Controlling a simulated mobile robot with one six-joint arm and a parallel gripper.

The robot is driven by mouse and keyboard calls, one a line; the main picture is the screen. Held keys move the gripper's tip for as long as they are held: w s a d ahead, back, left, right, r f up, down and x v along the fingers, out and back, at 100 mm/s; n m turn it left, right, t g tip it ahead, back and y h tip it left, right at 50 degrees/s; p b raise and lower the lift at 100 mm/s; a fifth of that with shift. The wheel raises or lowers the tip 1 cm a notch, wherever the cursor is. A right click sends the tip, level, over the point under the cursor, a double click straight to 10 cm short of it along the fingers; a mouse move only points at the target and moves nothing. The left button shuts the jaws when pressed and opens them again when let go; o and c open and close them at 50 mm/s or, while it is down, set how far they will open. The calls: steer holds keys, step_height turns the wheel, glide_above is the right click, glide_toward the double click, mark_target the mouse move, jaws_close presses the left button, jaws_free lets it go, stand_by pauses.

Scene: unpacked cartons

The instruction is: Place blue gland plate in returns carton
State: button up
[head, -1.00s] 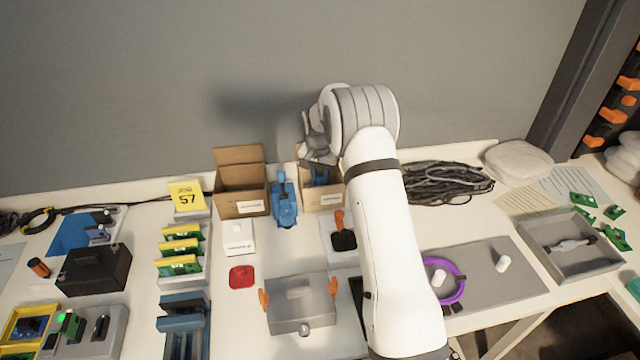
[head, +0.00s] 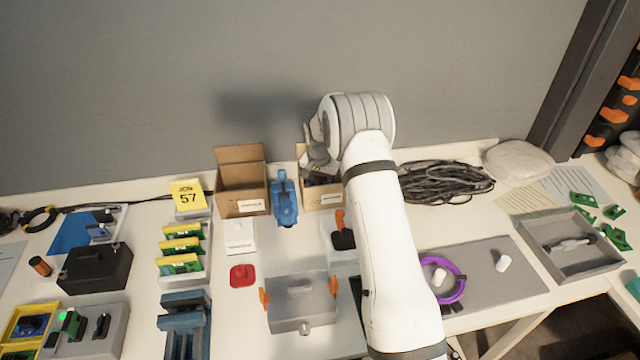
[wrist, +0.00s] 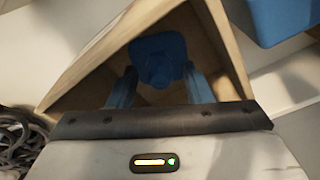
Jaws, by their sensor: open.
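The blue gland plate (wrist: 158,60) shows in the wrist view inside a cardboard carton (wrist: 228,42). It lies ahead of and between my two blue fingertips. In the head view this is the right-hand carton (head: 322,200), mostly hidden behind my arm. My gripper (wrist: 160,90) is open, with a finger on each side, and reaches into the carton mouth. I cannot tell whether a finger touches the plate. In the head view my gripper (head: 320,170) is over the carton, and the plate is hidden. Another open carton (head: 240,198) stands to the left; the carton labels are too small to read.
A blue tool (head: 284,200) stands between the cartons, close to my gripper; it also shows in the wrist view (wrist: 284,18). A black cable coil (head: 440,182) lies to the right. A grey box (head: 300,305) and a joystick unit (head: 342,236) stand in front.

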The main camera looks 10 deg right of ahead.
steer(key=s+r+n, duration=0.1)
steer(key=s+r, duration=0.3)
steer(key=r, duration=0.6)
steer(key=s+r, duration=0.4)
steer(key=r, duration=0.5)
steer(key=s+r+n, duration=0.2)
steer(key=s+r, duration=0.4)
steer(key=s, duration=0.6)
steer(key=s+f+n+t, duration=0.1)
steer(key=s+n, duration=0.2)
steer(key=s, duration=1.9)
steer(key=shift+s+f+y+b, duration=0.3)
steer(key=shift+s+f, duration=0.05)
steer(key=shift+s, duration=0.05)
steer(key=shift+a, duration=0.1)
